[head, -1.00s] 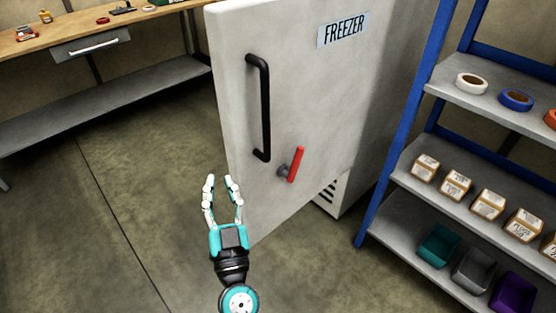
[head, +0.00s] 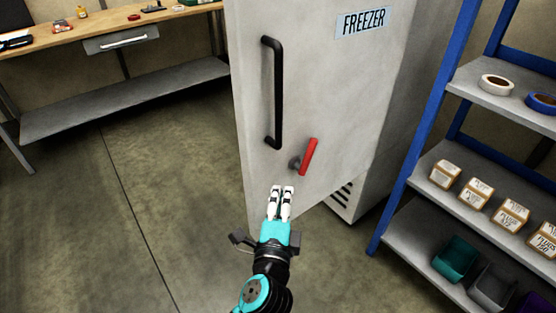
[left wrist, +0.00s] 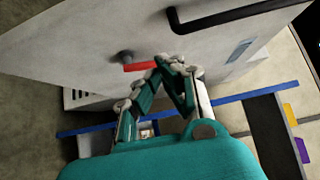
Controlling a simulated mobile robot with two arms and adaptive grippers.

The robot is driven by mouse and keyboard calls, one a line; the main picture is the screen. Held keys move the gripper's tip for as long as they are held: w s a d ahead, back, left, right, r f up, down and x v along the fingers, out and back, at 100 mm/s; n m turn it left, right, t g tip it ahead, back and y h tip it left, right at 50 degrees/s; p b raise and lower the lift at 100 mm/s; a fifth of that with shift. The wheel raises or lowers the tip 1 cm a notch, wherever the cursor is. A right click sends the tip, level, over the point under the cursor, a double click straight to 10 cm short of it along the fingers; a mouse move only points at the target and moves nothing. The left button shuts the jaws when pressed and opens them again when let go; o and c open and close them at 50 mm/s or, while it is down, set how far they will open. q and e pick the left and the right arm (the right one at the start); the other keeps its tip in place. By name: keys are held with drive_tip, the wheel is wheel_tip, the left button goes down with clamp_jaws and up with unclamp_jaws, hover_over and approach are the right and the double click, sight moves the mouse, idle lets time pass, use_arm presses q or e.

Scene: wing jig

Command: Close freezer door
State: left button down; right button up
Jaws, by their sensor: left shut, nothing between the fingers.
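The white freezer door (head: 325,90) stands ajar, swung out from the freezer body (head: 365,190). It carries a "FREEZER" label (head: 363,21), a long black handle (head: 278,95) and a red lever (head: 309,157) below it. My left gripper (head: 282,190) is shut and empty, in front of the lower part of the door, just below the red lever in the picture. In the left wrist view the door (left wrist: 90,40) fills the upper left, with the red lever (left wrist: 140,66) beyond the fingertips (left wrist: 172,60). I cannot tell whether the fingers touch the door. My right gripper is out of view.
A blue-framed shelf (head: 425,130) with tape rolls, boxes and bins stands close on the right. A wooden workbench (head: 95,35) with a drawer (head: 120,38) is at the back left. The floor (head: 120,190) left of the door is clear.

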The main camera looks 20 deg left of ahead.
use_arm(q)
approach(276, 157)
drive_tip(key=w+d+r, duration=0.3)
drive_tip(key=r, duration=0.1)
drive_tip(key=w+a, duration=0.2)
drive_tip(key=a, duration=0.1)
drive_tip(key=shift+w+f, duration=0.2)
drive_tip(key=shift+w, duration=0.2)
drive_tip(key=shift+a+p, duration=0.1)
drive_tip(key=shift+p, duration=0.2)
